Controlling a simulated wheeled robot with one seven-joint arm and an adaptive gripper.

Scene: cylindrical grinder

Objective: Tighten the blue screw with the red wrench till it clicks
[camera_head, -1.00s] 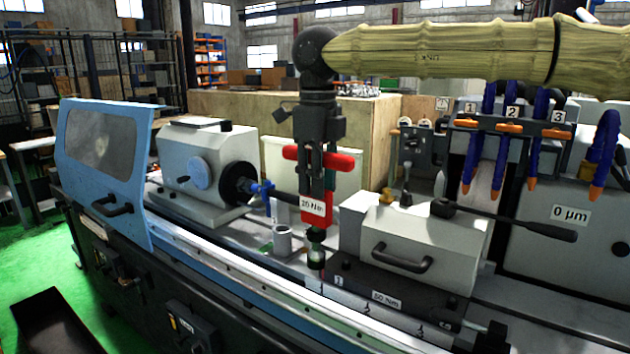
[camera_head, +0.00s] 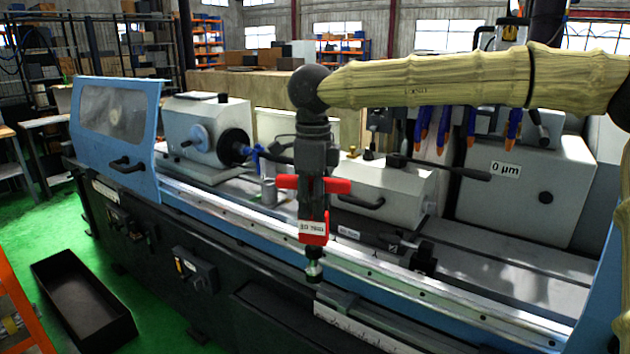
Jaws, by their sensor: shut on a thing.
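My gripper (camera_head: 313,196) is shut on the red wrench (camera_head: 313,232), which hangs upright below it. The wrench has a red cross handle, a white label that seems to end in Nm, and a dark lower end with a metallic tip. It appears in front of the machine's front rail, with its tip apart from any surface I can make out. A small blue part (camera_head: 256,154) sits beside the black chuck, left of and behind my gripper. It is too small to tell whether it is the blue screw.
The grey headstock (camera_head: 207,130) and open blue door (camera_head: 115,120) are at left. The tailstock (camera_head: 385,187) with its lever is right of my gripper. A labelled dark holder (camera_head: 385,246) lies in front of it. A black bin (camera_head: 84,300) stands on the green floor.

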